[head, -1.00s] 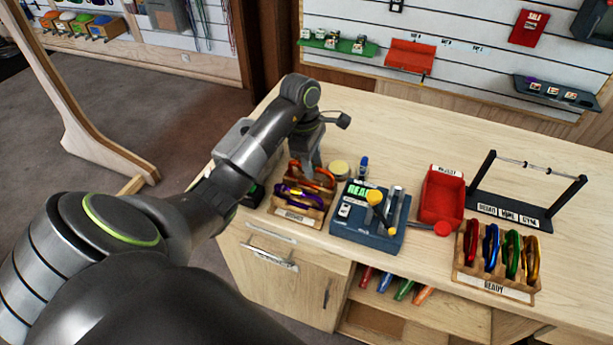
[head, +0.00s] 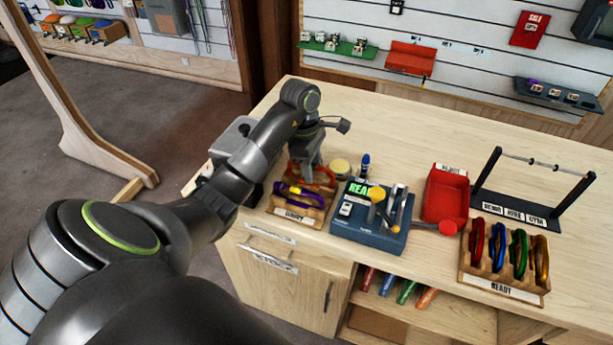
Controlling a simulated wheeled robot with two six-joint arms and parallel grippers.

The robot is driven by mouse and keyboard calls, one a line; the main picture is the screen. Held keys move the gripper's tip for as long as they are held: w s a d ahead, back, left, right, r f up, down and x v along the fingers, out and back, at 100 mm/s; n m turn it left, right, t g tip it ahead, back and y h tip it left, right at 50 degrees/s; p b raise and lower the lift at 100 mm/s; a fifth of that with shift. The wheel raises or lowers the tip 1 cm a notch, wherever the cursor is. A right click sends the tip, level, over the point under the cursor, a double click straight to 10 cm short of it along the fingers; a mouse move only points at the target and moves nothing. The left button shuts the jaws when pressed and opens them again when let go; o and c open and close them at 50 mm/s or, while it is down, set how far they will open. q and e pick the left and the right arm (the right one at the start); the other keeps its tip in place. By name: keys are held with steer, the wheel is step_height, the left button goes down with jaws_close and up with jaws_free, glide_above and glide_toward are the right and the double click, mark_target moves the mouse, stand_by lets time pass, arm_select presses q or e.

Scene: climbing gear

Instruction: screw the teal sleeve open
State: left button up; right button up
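My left gripper (head: 312,180) points down at the back of a small wooden rack (head: 290,215) at the left of the bench. An orange carabiner (head: 325,171) and a purple carabiner (head: 312,199) with a yellow part lie in this rack. The fingers are close to the orange carabiner; contact between them cannot be made out. The finger gap is too small and dark to read. I cannot pick out a teal sleeve; it may be hidden by the gripper or too small to see. My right gripper is out of view.
A blue device (head: 366,236) with a yellow knob stands right of the rack. Beyond it are a red bin (head: 445,204), a rack of several coloured carabiners (head: 500,287) and a black bar stand (head: 512,222). The back of the bench is clear.

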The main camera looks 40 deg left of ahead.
arm_select(q)
steer(key=shift+w+a+b, duration=0.15)
steer(key=shift+w+b, duration=0.15)
steer(key=shift+w, duration=0.25)
steer(key=shift+r, duration=0.15)
steer(key=shift+r+p, duration=1.3)
steer(key=shift+p, duration=0.1)
steer(key=shift+s+p, duration=0.5)
steer(key=shift+s, duration=0.25)
steer(key=shift+d, duration=0.2)
